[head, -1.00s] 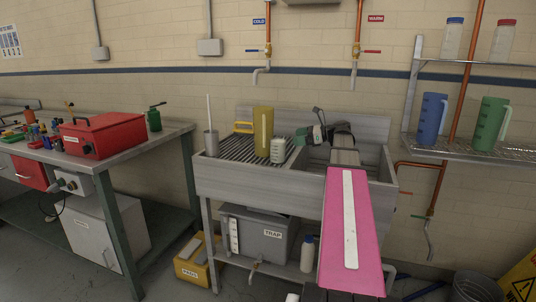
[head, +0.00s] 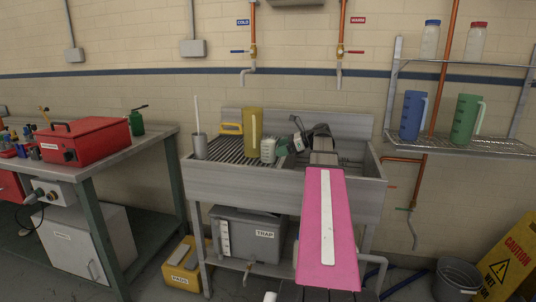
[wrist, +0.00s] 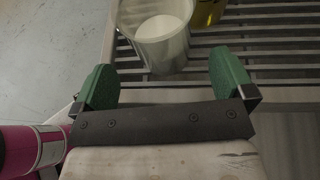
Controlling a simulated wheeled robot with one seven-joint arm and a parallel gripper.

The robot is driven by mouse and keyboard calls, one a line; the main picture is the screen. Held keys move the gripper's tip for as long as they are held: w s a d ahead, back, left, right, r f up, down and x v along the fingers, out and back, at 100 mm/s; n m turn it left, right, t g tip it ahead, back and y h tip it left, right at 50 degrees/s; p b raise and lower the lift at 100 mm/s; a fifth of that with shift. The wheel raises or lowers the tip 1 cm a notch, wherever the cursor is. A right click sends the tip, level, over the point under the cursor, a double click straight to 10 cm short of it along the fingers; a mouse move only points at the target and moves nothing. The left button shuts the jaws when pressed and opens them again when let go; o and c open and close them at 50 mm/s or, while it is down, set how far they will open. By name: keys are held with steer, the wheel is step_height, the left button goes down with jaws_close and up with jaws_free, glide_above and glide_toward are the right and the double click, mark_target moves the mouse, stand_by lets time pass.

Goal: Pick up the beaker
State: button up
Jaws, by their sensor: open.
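The beaker (head: 268,150), pale with marks on its side, stands upright on the slatted drainboard of the sink, in front of the yellow jug (head: 252,133). In the wrist view the beaker (wrist: 158,35) is a clear round vessel with a whitish inside, cut off at the top edge. My gripper (head: 289,146) is just right of the beaker in the head view. In the wrist view my gripper (wrist: 165,82) has its green fingertips wide apart, with the beaker ahead and roughly centred between them. No contact shows.
A grey cup with a white rod (head: 199,147) stands left on the drainboard. A bench with a red toolbox (head: 84,140) is at left. A shelf holds a blue jug (head: 413,116) and a green jug (head: 466,119) at right.

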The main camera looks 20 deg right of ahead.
mark_target(272, 150)
steer(key=shift+x, duration=2.35)
steer(key=shift+w, duration=0.1)
steer(key=c, duration=1.1)
steer(key=shift+r, duration=0.15)
step_height(272, 150, up, 28)
